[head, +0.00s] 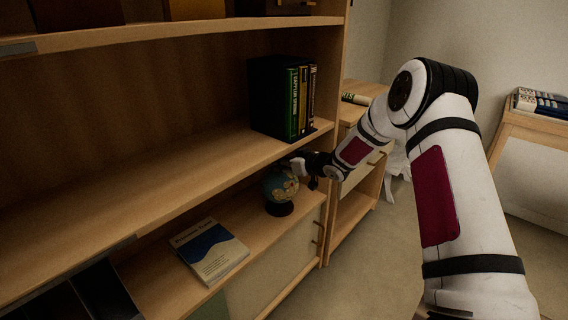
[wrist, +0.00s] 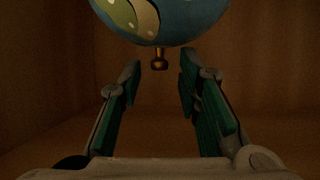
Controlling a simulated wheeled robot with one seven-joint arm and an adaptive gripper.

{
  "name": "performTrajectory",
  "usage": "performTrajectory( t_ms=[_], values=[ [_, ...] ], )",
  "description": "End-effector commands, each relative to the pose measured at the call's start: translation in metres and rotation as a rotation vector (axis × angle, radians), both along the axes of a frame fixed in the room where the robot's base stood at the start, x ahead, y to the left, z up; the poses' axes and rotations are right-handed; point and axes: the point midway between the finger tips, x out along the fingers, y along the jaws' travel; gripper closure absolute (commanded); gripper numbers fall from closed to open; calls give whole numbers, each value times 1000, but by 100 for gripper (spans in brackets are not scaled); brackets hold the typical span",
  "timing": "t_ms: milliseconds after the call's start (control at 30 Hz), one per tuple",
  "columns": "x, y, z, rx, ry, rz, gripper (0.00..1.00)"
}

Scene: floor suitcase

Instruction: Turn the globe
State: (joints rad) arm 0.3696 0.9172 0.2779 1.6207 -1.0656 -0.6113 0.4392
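The globe (head: 281,187) is a small blue ball with tan and green land on a dark round base (head: 279,208). It stands on the lower shelf of the bookcase. In the wrist view the underside of the globe (wrist: 165,20) fills the top, with a brass pin (wrist: 159,59) below it. My gripper (wrist: 160,72) is open and empty, its two green-padded fingers apart on either side of and below the pin. In the head view my gripper (head: 299,165) is at the upper right of the globe, partly dark; contact cannot be told.
A book (head: 209,250) lies flat on the lower shelf, left of the globe. Several upright books in a black holder (head: 283,98) stand on the shelf (head: 150,184) above, close over my gripper. A wooden cabinet (head: 357,181) stands to the right. The lower shelf between book and globe is clear.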

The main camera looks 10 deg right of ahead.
Motion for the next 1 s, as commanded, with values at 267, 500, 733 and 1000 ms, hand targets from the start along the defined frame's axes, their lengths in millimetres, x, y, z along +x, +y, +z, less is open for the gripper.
performTrajectory(
  t_ms=[267, 500, 733, 1000],
  values=[
    [-1, -1, 1, -1, 1, -1, 68],
    [-24, -15, 12, -2, 0, -2, 68],
    [-62, -37, 30, -1, -1, -4, 68],
    [-92, -52, 44, -1, -1, -1, 68]
  ],
)
